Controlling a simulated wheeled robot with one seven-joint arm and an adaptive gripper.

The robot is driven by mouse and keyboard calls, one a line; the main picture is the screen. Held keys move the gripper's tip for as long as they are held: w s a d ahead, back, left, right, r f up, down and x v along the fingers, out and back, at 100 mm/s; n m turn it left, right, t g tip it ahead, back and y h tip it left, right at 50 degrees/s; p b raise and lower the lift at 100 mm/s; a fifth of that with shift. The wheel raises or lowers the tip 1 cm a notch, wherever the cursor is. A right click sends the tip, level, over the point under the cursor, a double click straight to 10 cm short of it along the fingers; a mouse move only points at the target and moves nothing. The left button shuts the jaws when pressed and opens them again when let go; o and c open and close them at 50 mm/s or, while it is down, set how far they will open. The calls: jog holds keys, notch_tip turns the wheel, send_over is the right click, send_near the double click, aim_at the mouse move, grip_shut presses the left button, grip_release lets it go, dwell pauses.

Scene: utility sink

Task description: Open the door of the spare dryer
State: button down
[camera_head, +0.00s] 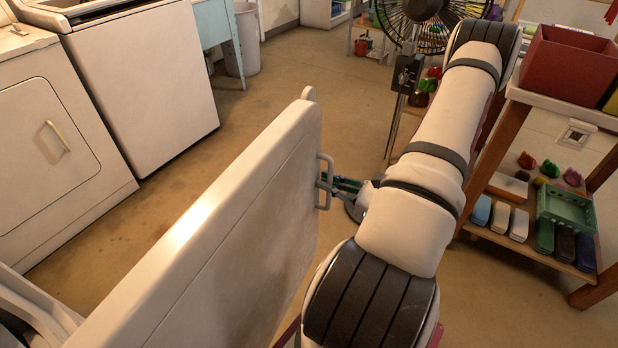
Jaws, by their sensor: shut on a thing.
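The dryer door (235,225) is a large white panel that fills the lower middle of the view. It stands swung out from the white dryer body (30,300), of which only a part shows at the lower left corner. A small bar handle (325,170) sits on the door's right face near its far edge. My gripper (331,183) reaches in from the right and is shut on this handle. My arm hides part of the gripper's base. The door's lower part and most of the dryer's opening are out of view.
Another white dryer (45,140) with a shut door and a white washer (140,80) stand at the left. A black fan (420,20) stands at the back. Floor between is clear.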

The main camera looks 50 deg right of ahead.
jog(key=shift+s+d, duration=0.15)
jog(key=shift+s, duration=1.05)
jog(key=c, duration=1.9)
grip_release()
jog(key=s, duration=0.4)
jog(key=s+d, duration=0.1)
jog(key=s, duration=0.7)
jog(key=shift+d, duration=0.35)
